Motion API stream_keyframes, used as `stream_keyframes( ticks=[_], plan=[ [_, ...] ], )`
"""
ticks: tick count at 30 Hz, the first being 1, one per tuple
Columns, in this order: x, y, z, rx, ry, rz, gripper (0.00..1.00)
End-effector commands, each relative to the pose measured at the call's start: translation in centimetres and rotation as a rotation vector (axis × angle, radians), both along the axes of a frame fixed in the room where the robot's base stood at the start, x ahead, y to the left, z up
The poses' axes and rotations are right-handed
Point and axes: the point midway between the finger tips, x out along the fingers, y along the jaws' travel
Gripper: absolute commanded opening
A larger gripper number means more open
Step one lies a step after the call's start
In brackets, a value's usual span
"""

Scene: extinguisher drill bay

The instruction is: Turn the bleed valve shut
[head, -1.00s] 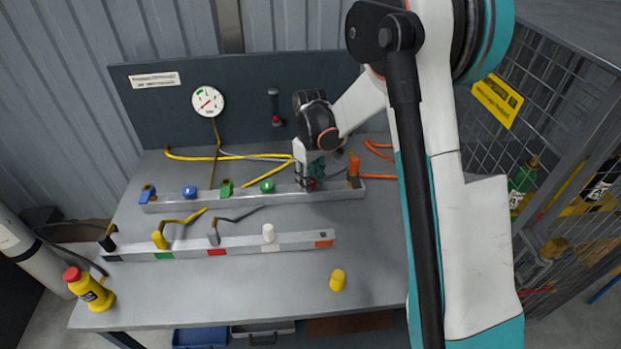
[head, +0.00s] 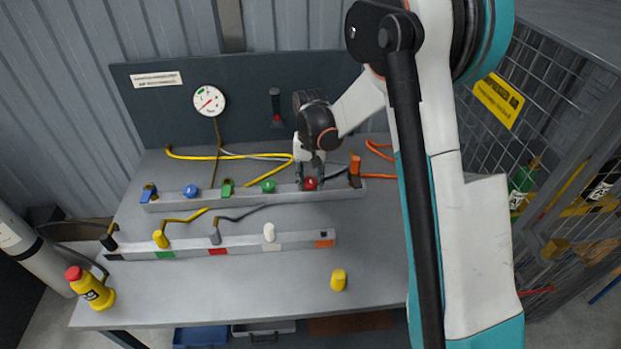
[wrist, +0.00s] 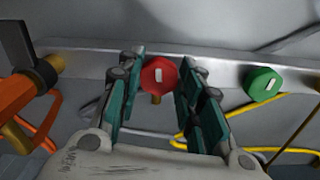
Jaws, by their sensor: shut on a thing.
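The red valve knob (head: 310,184) sits on the rear metal rail (head: 237,198), between a green round knob (head: 268,186) and an orange lever valve (head: 355,168). My gripper (head: 310,176) is at this knob. I see no label that says which one is the bleed valve.
Blue and green valves (head: 190,191) line the rail's left part. A front rail (head: 290,244) carries several hose plugs. A pressure gauge (head: 208,101) hangs on the back panel. A yellow cylinder (head: 338,280) and a yellow bottle (head: 91,288) stand near the front edge. A mesh cage is at right.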

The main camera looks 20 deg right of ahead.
Motion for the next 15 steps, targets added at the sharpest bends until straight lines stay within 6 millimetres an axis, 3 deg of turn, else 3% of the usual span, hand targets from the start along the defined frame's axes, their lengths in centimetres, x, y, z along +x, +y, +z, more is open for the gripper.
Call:
stream_keyframes(
  ticks=[15],
  plan=[
    [0.02, 0.07, -0.02, 0.0, 0.0, -0.123, 0.1]
  ],
)
